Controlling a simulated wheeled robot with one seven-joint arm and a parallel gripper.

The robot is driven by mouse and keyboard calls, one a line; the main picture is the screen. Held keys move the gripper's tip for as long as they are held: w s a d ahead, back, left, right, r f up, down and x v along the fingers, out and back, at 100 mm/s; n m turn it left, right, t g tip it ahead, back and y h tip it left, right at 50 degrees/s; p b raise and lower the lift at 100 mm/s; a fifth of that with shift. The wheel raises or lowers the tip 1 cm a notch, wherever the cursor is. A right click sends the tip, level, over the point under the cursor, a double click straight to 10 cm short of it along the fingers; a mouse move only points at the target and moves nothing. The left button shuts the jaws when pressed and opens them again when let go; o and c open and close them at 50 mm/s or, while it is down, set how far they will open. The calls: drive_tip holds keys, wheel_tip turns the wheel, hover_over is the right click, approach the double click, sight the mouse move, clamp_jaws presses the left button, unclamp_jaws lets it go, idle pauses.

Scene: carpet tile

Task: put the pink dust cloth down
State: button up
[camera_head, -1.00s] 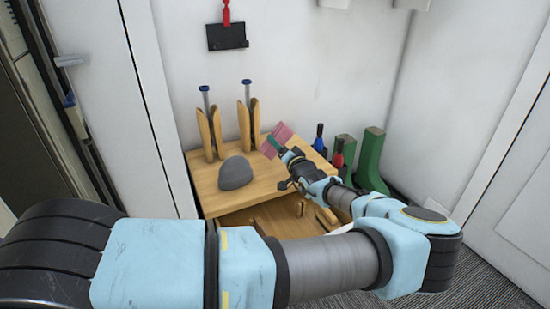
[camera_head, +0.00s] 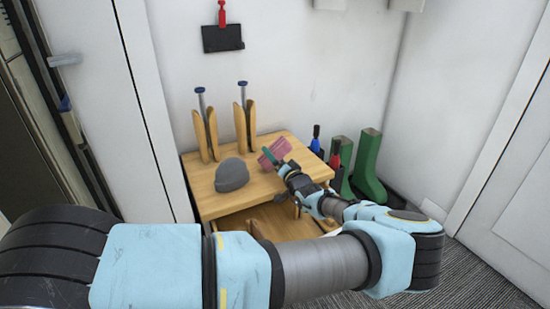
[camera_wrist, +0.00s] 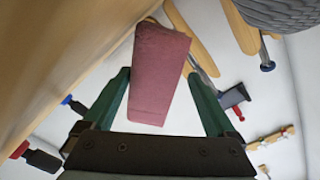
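The pink dust cloth (camera_head: 278,149) is at the back right of the wooden bench top (camera_head: 210,196). In the wrist view the cloth (camera_wrist: 158,75) lies between the two green fingers, tilted to them, with a gap along the right finger. My gripper (camera_head: 273,160) is low over the bench's right side, fingers apart around the cloth; it fills the lower wrist view (camera_wrist: 160,85). The fingers look open, though the fingertips come close to the cloth's edges. Whether the cloth's underside touches the bench is hidden.
A grey beanie (camera_head: 232,175) sits left of the cloth. Two wooden uprights with blue-topped pins (camera_head: 206,135) stand at the back. Green boots (camera_head: 369,165) and red- and blue-handled items (camera_head: 335,155) stand to the right. A black plate with a red hook (camera_head: 222,38) is on the wall.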

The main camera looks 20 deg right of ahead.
drive_tip(key=shift+o, duration=0.3)
drive_tip(key=shift+r, duration=0.1)
drive_tip(key=shift+s+d, duration=0.1)
drive_tip(key=shift+s, duration=0.15)
drive_tip(key=s, duration=1.1)
drive_tip(key=shift+s+d+p, duration=0.2)
drive_tip(key=shift+d+p, duration=0.1)
drive_tip(key=shift+d, duration=0.05)
